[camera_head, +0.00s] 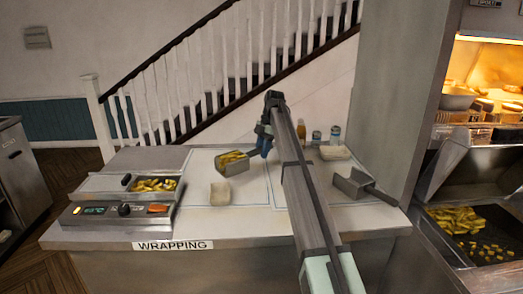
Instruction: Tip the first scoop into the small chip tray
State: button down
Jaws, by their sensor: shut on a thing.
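A metal scoop (237,167) filled with yellow chips (230,157) is over the middle of the wrapping counter. Its handle runs right to my gripper (262,146), which is shut on it; the fingers are small and partly hidden by my arm. A small pale chip tray (220,195) sits on the counter in front of the scoop, slightly left of and below it in the picture. The scoop looks roughly level and apart from the tray. I see no chips in the tray.
A second metal scoop (361,186) lies at right. Another pale tray (334,153) and small bottles (316,138) stand at the back right. A chip bin (470,245) is far right.

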jog(key=shift+s+a+r+t+h, duration=0.1)
jog(key=shift+s+a+t+h, duration=0.25)
jog(key=shift+a+t+h, duration=0.25)
jog(key=shift+s+a+r+t+h, duration=0.2)
jog(key=shift+r+h, duration=0.15)
jog(key=shift+r, duration=0.15)
jog(key=shift+s+a+r+t+h, duration=0.15)
jog(key=shift+a+r+h, duration=0.1)
jog(key=shift+r+h, duration=0.25)
jog(key=shift+s+a+r+t+h, duration=0.15)
jog(key=shift+a+r+h, duration=0.1)
jog(key=shift+r, duration=0.3)
jog(key=shift+s+a+r+t+h, duration=0.35)
jog(key=shift+a+r+h, duration=0.15)
jog(key=shift+r, duration=0.2)
jog(key=shift+s+a+r+t+h, duration=0.3)
jog(key=shift+a+r+h, duration=0.15)
jog(key=shift+r, duration=0.2)
jog(key=shift+t+h, duration=0.65)
jog(key=shift+h, duration=0.3)
jog(key=shift+s+a+r, duration=0.45)
jog(key=shift+a+r, duration=0.2)
jog(key=shift+s+a+r, duration=0.4)
jog(key=shift+a+r, duration=0.25)
